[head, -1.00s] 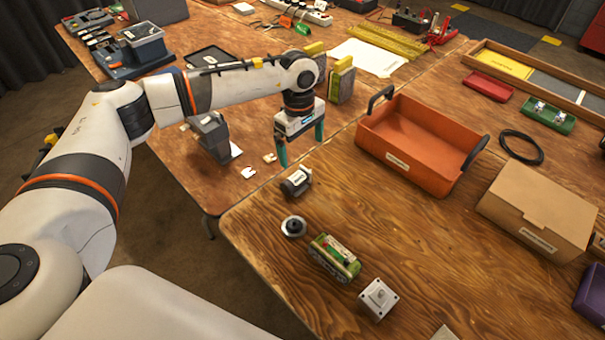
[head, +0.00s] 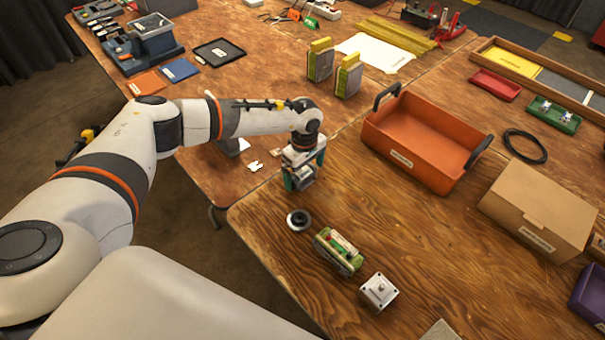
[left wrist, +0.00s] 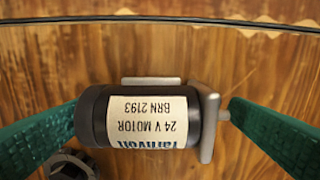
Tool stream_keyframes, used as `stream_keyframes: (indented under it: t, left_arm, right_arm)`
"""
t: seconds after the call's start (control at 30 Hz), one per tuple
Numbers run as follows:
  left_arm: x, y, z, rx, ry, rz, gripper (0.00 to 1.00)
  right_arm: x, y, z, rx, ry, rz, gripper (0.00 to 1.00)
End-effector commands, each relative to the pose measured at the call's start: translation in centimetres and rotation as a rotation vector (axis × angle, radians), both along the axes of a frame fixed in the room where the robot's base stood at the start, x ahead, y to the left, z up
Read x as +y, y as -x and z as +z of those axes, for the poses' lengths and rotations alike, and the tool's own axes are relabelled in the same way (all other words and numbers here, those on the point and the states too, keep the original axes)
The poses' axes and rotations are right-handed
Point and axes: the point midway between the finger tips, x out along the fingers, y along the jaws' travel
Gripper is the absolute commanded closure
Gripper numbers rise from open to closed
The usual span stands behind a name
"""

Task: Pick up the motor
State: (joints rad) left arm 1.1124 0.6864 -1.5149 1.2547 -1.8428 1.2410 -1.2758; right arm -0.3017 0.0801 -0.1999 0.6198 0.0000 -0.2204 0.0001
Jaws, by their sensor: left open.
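The motor (left wrist: 148,118) is a dark cylinder with a white label reading "24 V MOTOR BRN 2193", upside down in the left wrist view. It has a grey end plate and a short shaft on the right. My left gripper (head: 304,176) is open over the motor at the near table's left edge. In the left wrist view its green fingers stand on either side, one by the dark end and one by the shaft. I cannot tell whether they touch it. In the head view the gripper largely hides the motor. My right gripper is not in view.
A round black-and-silver part (head: 298,220), a green device (head: 338,250) and a white square part (head: 379,290) lie in front of the gripper. An orange bin (head: 405,158) with dark handles stands to the right, beside a cardboard box (head: 535,215). Bare wood lies between.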

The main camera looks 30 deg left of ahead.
Motion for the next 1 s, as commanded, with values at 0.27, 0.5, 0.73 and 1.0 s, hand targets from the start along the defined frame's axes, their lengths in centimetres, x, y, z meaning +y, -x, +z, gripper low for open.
stream_keyframes:
  t: [0.27,0.5,0.73,1.0]
  left_arm:
    - [0.0,0.0,-0.2,-0.001,0.000,-0.001,0.05]
    - [0.0,0.0,-0.2,-0.001,0.000,-0.001,0.44]
    - [0.0,-0.1,0.0,-0.003,0.002,0.000,0.48]
    - [0.0,-0.2,3.3,-0.007,0.002,-0.001,0.48]
  right_arm:
    - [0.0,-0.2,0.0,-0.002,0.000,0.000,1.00]
    - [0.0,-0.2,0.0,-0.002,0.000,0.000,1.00]
    - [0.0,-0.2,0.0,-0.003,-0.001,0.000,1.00]
    - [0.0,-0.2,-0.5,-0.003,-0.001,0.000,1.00]
